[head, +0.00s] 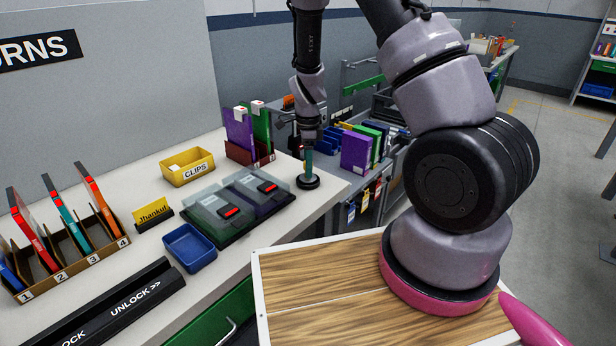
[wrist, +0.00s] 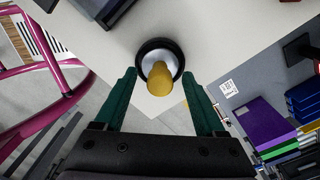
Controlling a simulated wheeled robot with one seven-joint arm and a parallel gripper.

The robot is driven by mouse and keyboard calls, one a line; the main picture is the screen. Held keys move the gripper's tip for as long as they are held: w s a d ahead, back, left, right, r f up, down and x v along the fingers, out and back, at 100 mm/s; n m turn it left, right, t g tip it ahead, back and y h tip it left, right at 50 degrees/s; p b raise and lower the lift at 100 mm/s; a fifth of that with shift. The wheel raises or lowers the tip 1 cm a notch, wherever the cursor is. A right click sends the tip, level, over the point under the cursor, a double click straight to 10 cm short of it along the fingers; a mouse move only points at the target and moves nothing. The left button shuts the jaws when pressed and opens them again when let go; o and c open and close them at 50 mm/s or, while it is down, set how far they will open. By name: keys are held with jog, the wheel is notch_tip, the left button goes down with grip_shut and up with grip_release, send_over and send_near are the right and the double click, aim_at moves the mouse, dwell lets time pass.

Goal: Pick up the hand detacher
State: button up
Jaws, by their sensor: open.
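The hand detacher (head: 308,183) stands upright near the right corner of the white counter. In the head view its round black base shows, and my gripper hides most of its upper part. In the wrist view the detacher (wrist: 158,82) is seen from above, with a yellow top, a shiny metal part and a black round base. My gripper (head: 308,160) points down over it. In the wrist view its green fingers (wrist: 159,74) are spread apart, one on each side of the yellow top, with visible gaps and no contact that I can see.
Black-and-green cases (head: 240,205), a blue tray (head: 190,248) and a yellow clips bin (head: 187,167) lie left on the counter (head: 330,195). A red holder with purple and green folders (head: 240,135) stands behind. The counter's edge is close to the detacher's right.

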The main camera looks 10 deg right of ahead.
jog(key=shift+c, duration=0.4)
grip_shut()
jog(key=shift+r, duration=0.1)
